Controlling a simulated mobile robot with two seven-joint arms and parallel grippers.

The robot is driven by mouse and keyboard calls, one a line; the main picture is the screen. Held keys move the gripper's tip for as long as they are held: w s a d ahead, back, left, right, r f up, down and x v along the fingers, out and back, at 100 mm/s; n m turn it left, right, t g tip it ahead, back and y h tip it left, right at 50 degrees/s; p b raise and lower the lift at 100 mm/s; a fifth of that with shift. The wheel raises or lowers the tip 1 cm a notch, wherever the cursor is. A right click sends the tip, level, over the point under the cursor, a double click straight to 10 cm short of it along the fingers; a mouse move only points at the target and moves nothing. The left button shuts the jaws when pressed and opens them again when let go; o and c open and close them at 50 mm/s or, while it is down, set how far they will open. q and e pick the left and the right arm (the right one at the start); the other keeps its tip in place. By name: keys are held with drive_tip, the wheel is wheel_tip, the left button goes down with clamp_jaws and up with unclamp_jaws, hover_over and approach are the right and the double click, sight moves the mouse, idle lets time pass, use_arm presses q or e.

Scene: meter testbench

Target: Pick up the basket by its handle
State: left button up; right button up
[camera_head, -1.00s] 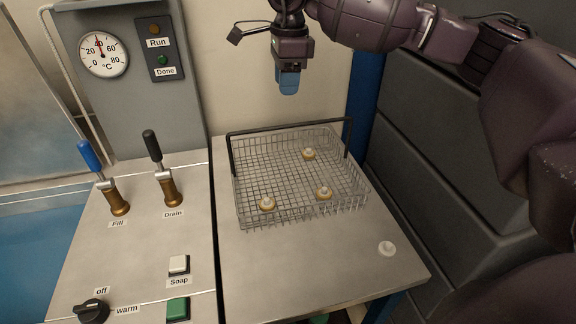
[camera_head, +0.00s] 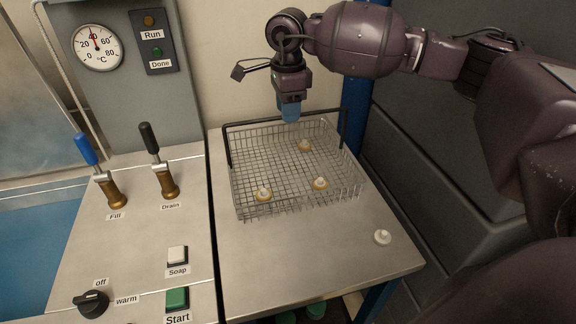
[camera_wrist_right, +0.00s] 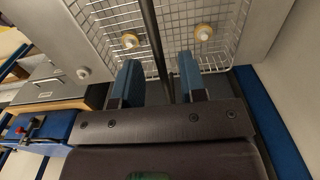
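The wire basket (camera_head: 300,204) sits on the metal bench top, its black handle (camera_head: 252,122) upright across the back half. My right gripper (camera_head: 290,112) points down at the handle's top bar, near its middle. In the right wrist view the blue fingers of my right gripper (camera_wrist_right: 158,82) are apart. The black handle (camera_wrist_right: 152,32) runs between them in that picture. Whether the bar is at fingertip depth is hard to tell. My left gripper is not in view.
Three small white-and-brass parts lie in the basket, one at front left (camera_head: 264,194). A white part (camera_head: 382,237) lies on the bench at front right. The Fill lever (camera_head: 88,150) and Drain lever (camera_head: 150,140) stand left. A blue post (camera_head: 357,125) is behind right.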

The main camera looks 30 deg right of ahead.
wheel_tip(320, 180, down, 2)
drive_tip(key=shift+f, duration=0.2)
clamp_jaws()
drive_tip(key=shift+r, duration=0.1)
idle(1.3)
